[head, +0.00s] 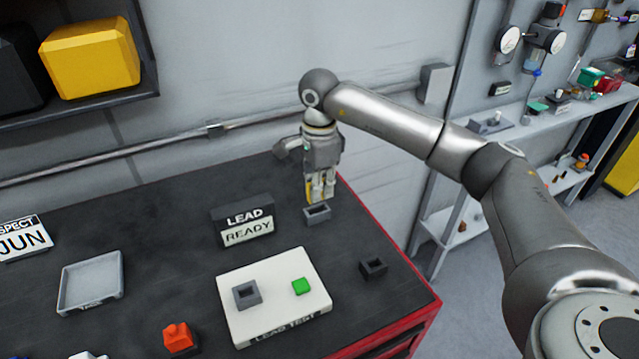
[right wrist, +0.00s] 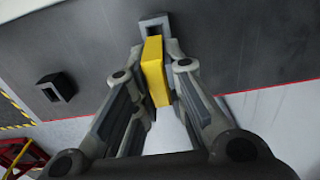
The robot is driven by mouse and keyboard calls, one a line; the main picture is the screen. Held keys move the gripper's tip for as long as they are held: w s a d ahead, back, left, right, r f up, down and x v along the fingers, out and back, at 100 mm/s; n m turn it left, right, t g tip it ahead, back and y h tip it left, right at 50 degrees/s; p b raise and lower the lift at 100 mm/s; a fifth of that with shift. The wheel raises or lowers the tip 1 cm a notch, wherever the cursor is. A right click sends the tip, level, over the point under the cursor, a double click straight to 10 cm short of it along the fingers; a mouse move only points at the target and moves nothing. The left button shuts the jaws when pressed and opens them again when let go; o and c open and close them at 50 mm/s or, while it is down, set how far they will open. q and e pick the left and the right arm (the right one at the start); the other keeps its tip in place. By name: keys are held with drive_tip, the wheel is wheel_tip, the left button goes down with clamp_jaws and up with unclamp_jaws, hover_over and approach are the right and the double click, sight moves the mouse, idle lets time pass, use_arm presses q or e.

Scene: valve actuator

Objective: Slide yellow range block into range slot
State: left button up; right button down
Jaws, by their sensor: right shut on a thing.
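My right gripper (head: 321,192) points down at the back right of the dark bench. It is shut on the yellow range block (right wrist: 155,72), which also shows between the fingers in the head view (head: 310,190). A grey open-topped slot block (head: 317,214) stands just below and in front of the fingertips. In the right wrist view this grey slot (right wrist: 153,24) lies just beyond the block's far end. I cannot tell whether the block's tip touches or enters it. My left gripper is not in view.
A dark hollow block (head: 373,268) stands near the red bench edge. A white LEAD TEST plate (head: 285,321) holds a grey socket and a green block (head: 301,286). A LEAD READY sign (head: 243,226), a grey tray (head: 91,283) and an orange piece (head: 178,338) stand further left.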

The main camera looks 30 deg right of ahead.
drive_tip(key=shift+f+b, duration=0.4)
drive_tip(key=shift+f, duration=0.5)
drive_tip(key=shift+b, duration=0.3)
idle(1.0)
drive_tip(key=shift+f+b, duration=0.9)
drive_tip(key=shift+f, duration=0.3)
drive_tip(key=c, duration=1.4)
unclamp_jaws()
wheel_tip(320, 180, up, 12)
drive_tip(key=shift+f, duration=0.1)
